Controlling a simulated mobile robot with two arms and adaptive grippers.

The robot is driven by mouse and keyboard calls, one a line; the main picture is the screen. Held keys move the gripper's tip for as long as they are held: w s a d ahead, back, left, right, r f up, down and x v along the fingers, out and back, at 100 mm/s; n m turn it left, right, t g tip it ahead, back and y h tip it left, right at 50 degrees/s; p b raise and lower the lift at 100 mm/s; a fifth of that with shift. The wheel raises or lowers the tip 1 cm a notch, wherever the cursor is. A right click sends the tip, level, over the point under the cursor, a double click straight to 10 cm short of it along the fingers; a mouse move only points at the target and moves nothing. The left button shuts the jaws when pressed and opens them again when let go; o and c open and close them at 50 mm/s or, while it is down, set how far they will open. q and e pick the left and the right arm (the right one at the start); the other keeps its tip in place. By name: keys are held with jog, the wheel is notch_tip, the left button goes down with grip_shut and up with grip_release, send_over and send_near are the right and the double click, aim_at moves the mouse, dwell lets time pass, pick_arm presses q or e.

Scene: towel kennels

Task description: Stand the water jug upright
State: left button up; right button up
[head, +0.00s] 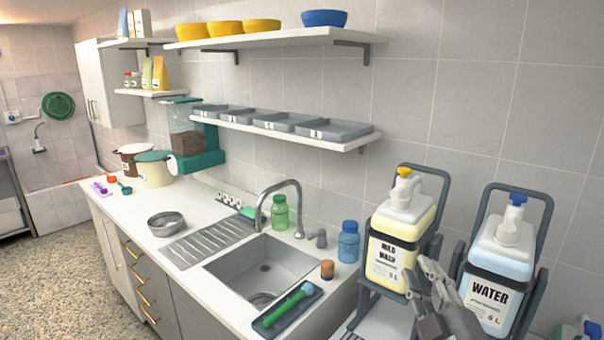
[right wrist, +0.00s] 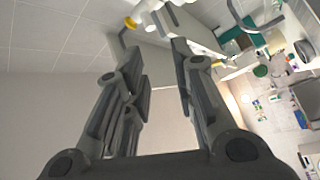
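The water jug (head: 494,270), white with a blue cap and a black-and-white WATER label, sits in a dark grey cradle frame (head: 546,205) at the right of the head view. It looks about upright, in line with its neighbour; I cannot rule out a slight tilt. Its lower right side is partly behind the frame. My right gripper (head: 428,277) is in front of the gap between this jug and the mild wash jug, left of the WATER label. I cannot tell whether it touches either. In the right wrist view its fingers (right wrist: 160,75) are apart with nothing between them. My left gripper is out of view.
The mild wash jug (head: 399,235), yellow-capped, stands in a similar frame close on the left. A shelf (head: 290,130) is above.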

jog(key=s+d+f+m+g+h, duration=0.1)
jog(key=s+f+m+g, duration=0.15)
jog(key=f, duration=0.35)
jog(key=s+d+f+m+g+h, duration=0.1)
jog(key=s+f+m+g+h, duration=0.15)
jog(key=f, duration=0.45)
jog(key=s+a+f+m+g+y, duration=0.25)
jog(key=s+f+m+g, duration=0.25)
jog(key=s+f+g, duration=1.15)
jog(key=s+f+t+b, duration=0.1)
jog(key=s+f, duration=0.2)
jog(key=f, duration=0.8)
jog(key=s+f+t, duration=0.1)
jog(key=s+f, duration=0.2)
jog(key=f, duration=0.7)
jog(key=s+f+t+b, duration=0.1)
jog(key=s+f, duration=0.2)
jog(key=f, duration=0.8)
jog(key=s+d+f+g, duration=0.1)
jog(key=s+d+f, duration=0.1)
jog(key=s+f, duration=1.3)
jog(key=shift+s+d+f+b, duration=0.2)
jog(key=shift+s+f+b, duration=0.1)
jog(key=shift+s, duration=0.1)
